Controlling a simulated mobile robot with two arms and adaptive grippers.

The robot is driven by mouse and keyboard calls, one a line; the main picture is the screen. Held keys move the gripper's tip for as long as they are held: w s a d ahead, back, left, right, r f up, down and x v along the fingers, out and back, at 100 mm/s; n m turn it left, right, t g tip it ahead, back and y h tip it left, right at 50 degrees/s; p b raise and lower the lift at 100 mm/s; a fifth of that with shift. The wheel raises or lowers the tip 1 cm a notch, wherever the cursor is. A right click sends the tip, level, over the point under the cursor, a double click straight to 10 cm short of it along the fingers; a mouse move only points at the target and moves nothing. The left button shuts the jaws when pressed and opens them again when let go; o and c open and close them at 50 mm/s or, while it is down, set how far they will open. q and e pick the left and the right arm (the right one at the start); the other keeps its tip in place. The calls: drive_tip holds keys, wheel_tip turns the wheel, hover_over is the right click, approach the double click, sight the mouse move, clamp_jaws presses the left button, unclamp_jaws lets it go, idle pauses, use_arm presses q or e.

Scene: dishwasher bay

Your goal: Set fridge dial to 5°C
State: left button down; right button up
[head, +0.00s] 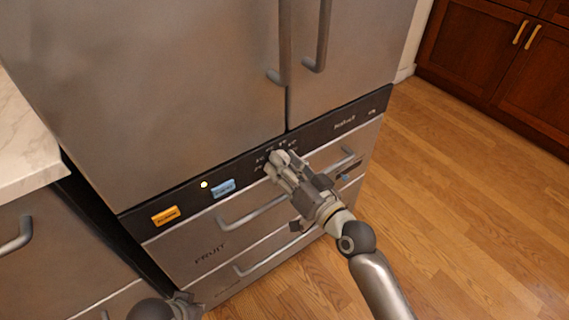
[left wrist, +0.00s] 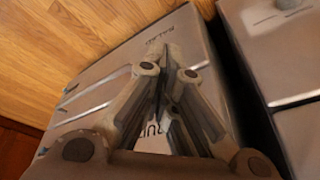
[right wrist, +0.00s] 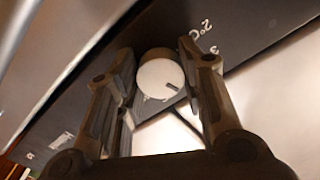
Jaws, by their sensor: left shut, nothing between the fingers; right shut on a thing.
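The fridge dial (right wrist: 160,78) is a white round knob with a short dark pointer mark, set in the black control strip (head: 250,168). In the right wrist view it sits between my right fingertips (right wrist: 158,62), which are shut on it. Printed "2°C" and "3" labels show beside it; a 5 cannot be made out. In the head view my right gripper (head: 280,162) covers the dial, and the small markings around it are unreadable. My left gripper (left wrist: 168,65) is shut and empty, in front of the lower drawers.
The strip also carries an orange label (head: 165,215), a blue label (head: 223,187) and a small lit dot (head: 204,184). Steel doors (head: 160,90) are above, and drawers with bar handles (head: 250,212) below. A pale counter (head: 28,140) stands left; wooden floor (head: 480,210) is clear at right.

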drive_tip(key=m+p, duration=0.3)
drive_tip(key=m, duration=0.3)
drive_tip(key=shift+r+p, duration=0.1)
drive_tip(key=shift+p, duration=0.2)
use_arm(q)
wheel_tip(320, 180, down, 15)
drive_tip(key=s, duration=0.1)
drive_tip(key=shift+s+r+g, duration=0.2)
drive_tip(key=shift+s+g, duration=0.1)
drive_tip(key=shift+g, duration=0.1)
use_arm(e)
drive_tip(key=shift+m, duration=0.7)
drive_tip(key=o, duration=1)
drive_tip(key=shift+o, duration=0.2)
use_arm(q)
drive_tip(key=shift+d, duration=0.1)
use_arm(e)
drive_tip(key=shift+s, duration=0.15)
drive_tip(key=v, duration=1.1)
drive_tip(key=shift+s+d, duration=0.25)
drive_tip(key=shift+s, duration=0.05)
